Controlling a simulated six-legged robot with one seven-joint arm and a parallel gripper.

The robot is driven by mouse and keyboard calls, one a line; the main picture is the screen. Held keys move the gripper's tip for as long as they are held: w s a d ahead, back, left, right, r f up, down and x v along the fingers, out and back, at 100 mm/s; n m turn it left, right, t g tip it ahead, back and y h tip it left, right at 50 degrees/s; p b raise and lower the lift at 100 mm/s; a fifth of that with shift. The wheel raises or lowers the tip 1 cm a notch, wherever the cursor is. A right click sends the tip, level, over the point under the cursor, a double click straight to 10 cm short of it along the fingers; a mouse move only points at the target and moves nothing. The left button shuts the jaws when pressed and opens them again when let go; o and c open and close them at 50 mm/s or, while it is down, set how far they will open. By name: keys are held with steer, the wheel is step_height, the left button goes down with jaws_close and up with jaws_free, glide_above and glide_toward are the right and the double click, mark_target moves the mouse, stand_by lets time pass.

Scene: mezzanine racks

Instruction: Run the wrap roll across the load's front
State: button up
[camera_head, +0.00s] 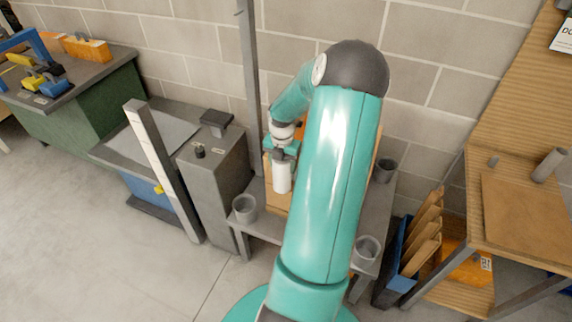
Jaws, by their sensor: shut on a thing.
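My gripper (284,150) is at the centre of the head view, beyond my teal arm. It is shut on the white wrap roll (282,177), which hangs upright below it. The load (276,199) is an orange-brown box on a grey table (262,225). The roll shows in front of the load's left part; whether it touches the load cannot be told. My arm hides most of the load and the middle of the table.
Grey cups (244,208) stand at the table's corners. A grey post (249,70) rises behind. A grey cabinet (213,180) and a leaning white-faced post (160,165) stand left. A wooden bench (525,205) and a bin of cardboard (422,235) stand right. The floor at front left is clear.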

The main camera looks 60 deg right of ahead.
steer(key=w, duration=0.2)
steer(key=w+a, duration=0.1)
steer(key=w, duration=0.1)
steer(key=shift+w, duration=0.4)
steer(key=shift+a, duration=0.1)
stand_by(0.3)
steer(key=s+a, duration=0.1)
steer(key=a, duration=0.6)
stand_by(0.4)
